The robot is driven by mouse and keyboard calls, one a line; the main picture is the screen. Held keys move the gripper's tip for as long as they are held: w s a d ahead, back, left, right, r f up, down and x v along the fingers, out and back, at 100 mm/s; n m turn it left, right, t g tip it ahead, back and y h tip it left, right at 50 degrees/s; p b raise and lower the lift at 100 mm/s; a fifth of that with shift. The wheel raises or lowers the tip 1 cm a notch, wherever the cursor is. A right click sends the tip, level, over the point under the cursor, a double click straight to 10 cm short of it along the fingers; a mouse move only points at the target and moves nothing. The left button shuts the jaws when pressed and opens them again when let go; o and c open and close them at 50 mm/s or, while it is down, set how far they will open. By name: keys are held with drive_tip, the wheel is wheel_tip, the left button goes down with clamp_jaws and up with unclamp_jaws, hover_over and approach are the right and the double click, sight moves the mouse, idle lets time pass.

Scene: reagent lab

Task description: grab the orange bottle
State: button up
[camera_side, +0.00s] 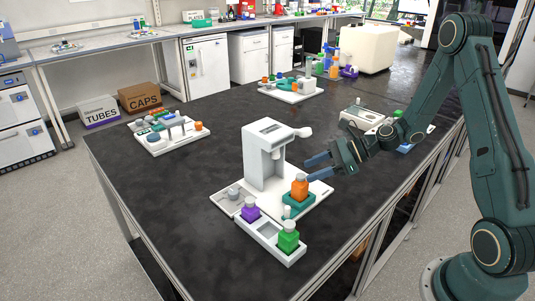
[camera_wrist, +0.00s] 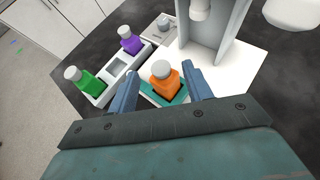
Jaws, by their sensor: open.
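The orange bottle (camera_side: 300,188) with a grey-white cap stands upright in a teal holder (camera_side: 299,202) on the white base of a dispensing machine. In the wrist view the orange bottle (camera_wrist: 164,84) appears ahead of my gripper, between the lines of its two fingers. My gripper (camera_side: 318,168) is open and empty, just above and to the right of the bottle in the side view. In the wrist view its blue fingers (camera_wrist: 160,88) lie to either side of the bottle. I cannot tell whether either finger touches it.
The white machine (camera_side: 266,158) stands close behind the bottle. A white rack (camera_side: 270,233) in front holds a purple bottle (camera_side: 250,210) and a green bottle (camera_side: 288,238), with an empty slot between.

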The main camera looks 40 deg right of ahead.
sight(298, 175)
drive_tip(key=shift+x, duration=2.2)
clamp_jaws()
